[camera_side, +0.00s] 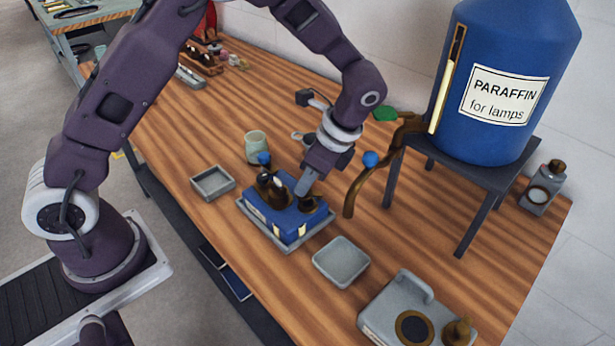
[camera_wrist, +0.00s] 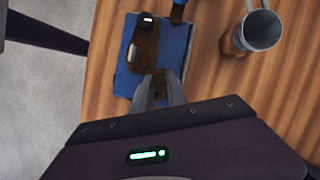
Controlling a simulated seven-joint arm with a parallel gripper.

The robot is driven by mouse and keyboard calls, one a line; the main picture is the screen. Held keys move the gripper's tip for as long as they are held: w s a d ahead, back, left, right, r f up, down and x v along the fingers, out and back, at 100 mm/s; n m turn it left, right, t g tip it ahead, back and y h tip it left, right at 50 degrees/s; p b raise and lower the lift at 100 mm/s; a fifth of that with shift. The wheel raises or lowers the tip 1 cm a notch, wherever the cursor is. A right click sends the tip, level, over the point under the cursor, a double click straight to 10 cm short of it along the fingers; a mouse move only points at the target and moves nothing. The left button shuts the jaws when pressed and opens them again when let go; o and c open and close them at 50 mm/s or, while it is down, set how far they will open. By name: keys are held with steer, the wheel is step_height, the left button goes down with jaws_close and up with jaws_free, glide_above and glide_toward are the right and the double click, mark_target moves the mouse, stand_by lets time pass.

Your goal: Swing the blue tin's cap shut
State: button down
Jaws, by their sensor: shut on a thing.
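The blue tin (camera_side: 268,219) sits in a shallow grey tray (camera_side: 247,218) in the middle of the bench; it also shows in the wrist view (camera_wrist: 176,50). Brown metal fittings stand on its top, a longer one (camera_wrist: 143,48) with a dark, white-tipped knob. My gripper (camera_side: 302,190) points down onto the tin's top. In the wrist view its fingers (camera_wrist: 158,92) are shut on a small brown fitting (camera_wrist: 160,77), which looks like the cap. The fingers hide part of it, and I cannot tell how far it is swung.
A blue paraffin drum (camera_side: 480,130) stands on a dark stand behind right, its brown tap pipe (camera_side: 358,190) reaching close to my gripper. A pale cup (camera_side: 256,147) is behind the tin. Grey dishes (camera_side: 212,182) and (camera_side: 341,261) flank it. A grey can (camera_side: 385,311) is at front right.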

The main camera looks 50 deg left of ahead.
steer(key=n, duration=0.1)
steer(key=n+g, duration=0.1)
steer(key=n, duration=0.1)
steer(key=n+h, duration=0.1)
steer(key=shift+s+d+n+g, duration=0.25)
steer(key=shift+d+n+g, duration=0.05)
steer(key=shift+d, duration=0.1)
steer(key=shift+s+d+n+g+h, duration=0.15)
steer(key=shift+n+h, duration=0.1)
steer(key=shift+n, duration=0.5)
steer(key=shift+w+d+n+g+h, duration=0.1)
steer(key=shift+d+n+h, duration=0.15)
steer(key=shift+n, duration=0.55)
steer(key=shift+s+d+n+g+h, duration=0.15)
steer(key=shift+n+h, duration=0.15)
steer(key=shift+n, duration=0.45)
steer(key=shift+w, duration=0.1)
steer(key=c, duration=1.3)
jaws_free()
steer(key=v, duration=0.4)
steer(key=shift+w+r, duration=0.25)
steer(key=shift+r, duration=0.1)
step_height(320, 180, up, 7)
steer(key=shift+r, duration=0.15)
